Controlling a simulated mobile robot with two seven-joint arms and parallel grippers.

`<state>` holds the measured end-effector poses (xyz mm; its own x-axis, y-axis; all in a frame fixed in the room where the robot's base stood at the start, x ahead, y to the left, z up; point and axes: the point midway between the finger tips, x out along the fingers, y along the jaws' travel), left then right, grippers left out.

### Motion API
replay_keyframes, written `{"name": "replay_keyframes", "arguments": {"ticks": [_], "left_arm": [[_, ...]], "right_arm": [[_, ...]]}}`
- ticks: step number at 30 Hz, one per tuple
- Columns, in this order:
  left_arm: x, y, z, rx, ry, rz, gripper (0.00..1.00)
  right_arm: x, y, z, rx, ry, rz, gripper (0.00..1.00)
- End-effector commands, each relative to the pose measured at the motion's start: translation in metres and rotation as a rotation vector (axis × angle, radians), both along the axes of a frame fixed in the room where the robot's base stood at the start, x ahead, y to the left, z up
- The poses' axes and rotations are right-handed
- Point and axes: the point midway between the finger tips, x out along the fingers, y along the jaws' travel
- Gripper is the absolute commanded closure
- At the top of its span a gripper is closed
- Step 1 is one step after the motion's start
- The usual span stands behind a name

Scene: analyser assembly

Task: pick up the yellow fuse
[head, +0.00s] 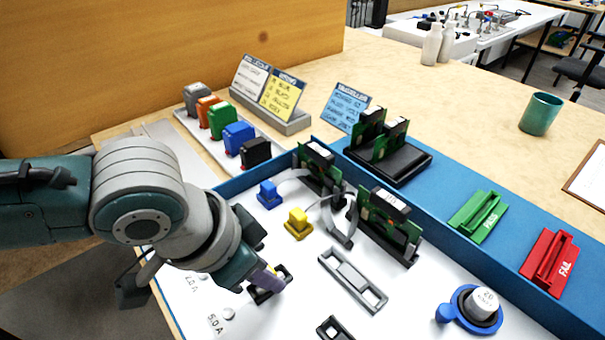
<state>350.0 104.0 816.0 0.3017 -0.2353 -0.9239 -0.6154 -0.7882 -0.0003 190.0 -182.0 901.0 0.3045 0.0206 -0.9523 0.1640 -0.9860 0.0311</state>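The yellow fuse (298,224) stands upright on the white panel in front of the green circuit boards. A blue fuse (269,194) stands just behind it to the left. My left gripper (264,265) reaches in from the left and is in front of and left of the yellow fuse, apart from it. A pale purple piece shows at its tip, over a black socket (262,295) in the panel. The arm hides most of the gripper, so I cannot tell whether its fingers are apart or hold something. My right gripper is not in view.
Upright green boards (388,222) and a curved grey bracket (338,222) stand right of the yellow fuse. A grey frame (353,279) lies in front. A row of coloured blocks (238,137) and label cards (267,88) stand behind. A blue-ringed knob (470,308) is at right.

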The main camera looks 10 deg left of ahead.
Motion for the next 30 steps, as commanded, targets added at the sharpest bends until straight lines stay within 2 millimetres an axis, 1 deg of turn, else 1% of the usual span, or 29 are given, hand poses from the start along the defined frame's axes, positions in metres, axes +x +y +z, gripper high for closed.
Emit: {"name": "replay_keyframes", "arguments": {"ticks": [1,7,8,25,28,30], "left_arm": [[-0.0001,0.0001,-0.0001,0.0,0.0,0.0,0.76],[-0.0002,0.0002,-0.0001,0.0,0.0,0.0,0.99],[-0.0002,0.0002,-0.0001,0.0,0.0,0.0,1.0],[-0.0002,0.0002,0.0003,0.0,0.0,0.0,1.0],[0.0,0.0002,0.004,0.0,0.0,0.0,1.0],[0.0,-0.0001,0.0098,-0.001,0.0,0.0,1.0]], "right_arm": [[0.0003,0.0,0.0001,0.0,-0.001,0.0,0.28],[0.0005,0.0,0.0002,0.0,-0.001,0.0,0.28],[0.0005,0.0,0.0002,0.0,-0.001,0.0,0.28],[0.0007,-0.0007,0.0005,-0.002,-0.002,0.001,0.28],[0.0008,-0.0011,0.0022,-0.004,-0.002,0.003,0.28],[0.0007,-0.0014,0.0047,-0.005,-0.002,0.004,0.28]]}}
